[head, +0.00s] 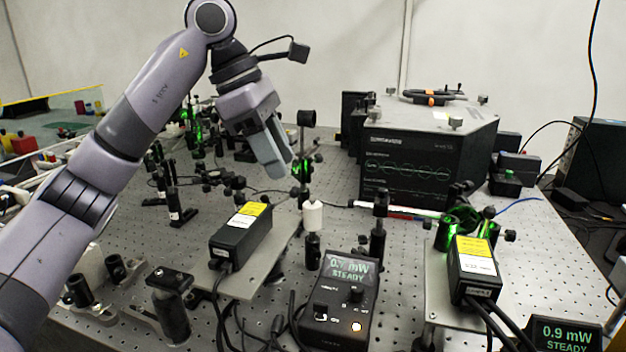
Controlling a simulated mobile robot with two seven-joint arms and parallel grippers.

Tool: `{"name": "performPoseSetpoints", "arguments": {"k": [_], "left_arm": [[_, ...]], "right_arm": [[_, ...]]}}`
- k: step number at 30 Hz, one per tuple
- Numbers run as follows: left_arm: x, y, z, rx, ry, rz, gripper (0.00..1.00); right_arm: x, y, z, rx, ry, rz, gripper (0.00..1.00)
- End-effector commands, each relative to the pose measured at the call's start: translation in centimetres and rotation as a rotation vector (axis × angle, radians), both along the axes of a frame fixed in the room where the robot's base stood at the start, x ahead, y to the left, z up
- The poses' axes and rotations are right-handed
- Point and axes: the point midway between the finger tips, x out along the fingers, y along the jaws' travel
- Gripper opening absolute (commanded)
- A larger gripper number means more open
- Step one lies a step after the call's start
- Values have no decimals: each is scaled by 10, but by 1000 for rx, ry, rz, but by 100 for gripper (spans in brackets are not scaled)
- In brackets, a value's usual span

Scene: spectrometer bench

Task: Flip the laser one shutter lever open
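Two black laser boxes with yellow and white labels sit on raised metal plates: a left one (240,238) and a right one (472,272). I cannot read which is laser one, and no shutter lever is clear on either. My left gripper (280,168) hangs above and beyond the left laser box, pointing down beside a black post-mounted optic (306,120). Its fingers look close together, but whether they are fully shut is unclear. Nothing shows between them. My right gripper is not in view.
A power meter (342,298) reading STEADY stands between the lasers, and a second display (566,336) reads 0.9 mW. A large black spectrometer box (425,150) stands behind. Posts and green-lit optics crowd the perforated bench (130,226). Cables run at the front.

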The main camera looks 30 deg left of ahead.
Motion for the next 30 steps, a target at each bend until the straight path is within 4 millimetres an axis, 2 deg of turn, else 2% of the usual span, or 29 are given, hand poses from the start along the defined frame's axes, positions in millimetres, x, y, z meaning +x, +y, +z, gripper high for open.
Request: {"name": "performPoseSetpoints", "arguments": {"k": [5, 15, 26, 27, 29, 30], "left_arm": [[3, -5, -14, 1, 3, -1, 38], [13, -21, -58, 0, 2, -1, 38], [15, -24, -66, 0, 0, -1, 38], [15, -24, -66, -1, -1, -1, 34], [15, -24, -66, -1, -1, -1, 15], [15, -24, -66, -1, -1, -1, 2]], "right_arm": [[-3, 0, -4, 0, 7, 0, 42], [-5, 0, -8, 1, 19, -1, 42], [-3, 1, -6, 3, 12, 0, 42], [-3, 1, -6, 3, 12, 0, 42], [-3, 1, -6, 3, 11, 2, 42], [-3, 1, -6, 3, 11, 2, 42]]}}
